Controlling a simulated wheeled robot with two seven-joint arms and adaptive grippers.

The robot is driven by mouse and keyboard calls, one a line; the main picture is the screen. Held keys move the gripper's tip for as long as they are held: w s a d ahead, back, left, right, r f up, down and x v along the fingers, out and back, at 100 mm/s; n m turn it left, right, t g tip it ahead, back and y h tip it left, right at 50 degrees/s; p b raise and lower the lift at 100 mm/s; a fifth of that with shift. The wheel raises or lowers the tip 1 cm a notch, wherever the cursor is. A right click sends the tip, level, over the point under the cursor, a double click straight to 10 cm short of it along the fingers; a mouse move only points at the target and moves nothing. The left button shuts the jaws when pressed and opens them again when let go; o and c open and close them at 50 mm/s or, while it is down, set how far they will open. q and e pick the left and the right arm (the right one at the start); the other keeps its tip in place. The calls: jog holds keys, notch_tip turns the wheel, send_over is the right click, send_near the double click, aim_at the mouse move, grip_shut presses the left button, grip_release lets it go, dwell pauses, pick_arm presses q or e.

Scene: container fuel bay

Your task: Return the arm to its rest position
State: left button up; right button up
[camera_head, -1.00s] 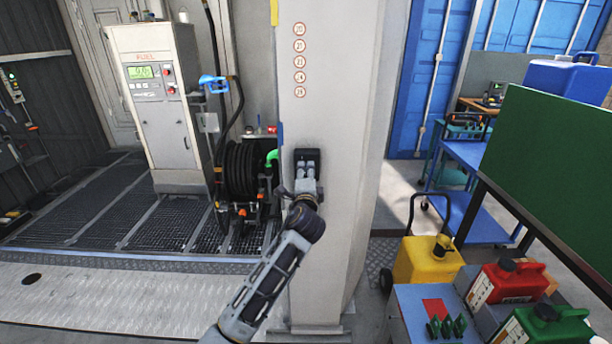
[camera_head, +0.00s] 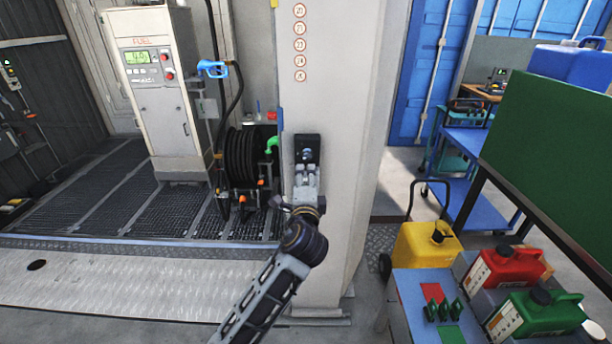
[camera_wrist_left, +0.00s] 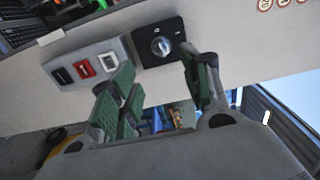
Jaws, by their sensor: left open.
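My left arm comes up from the bottom of the head view. Its gripper (camera_head: 306,172) is in front of the pale pillar (camera_head: 338,100), just below a black switch plate (camera_head: 307,139) with a round knob. In the left wrist view the gripper (camera_wrist_left: 158,68) is open, with its green-padded fingers spread apart and nothing held between them. The plate's knob (camera_wrist_left: 161,46) shows beyond the fingertips, apart from them. My right gripper is not in view.
A fuel pump (camera_head: 155,90) and a hose reel (camera_head: 246,157) stand left of the pillar. A yellow can (camera_head: 425,250), a red can (camera_head: 503,268) and a green can (camera_head: 537,315) are at lower right. A green board (camera_head: 555,160) stands at right.

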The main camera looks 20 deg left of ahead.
pick_arm(q)
jog(key=shift+s+d, duration=0.1)
jog(key=shift+s, duration=0.25)
dwell(0.3)
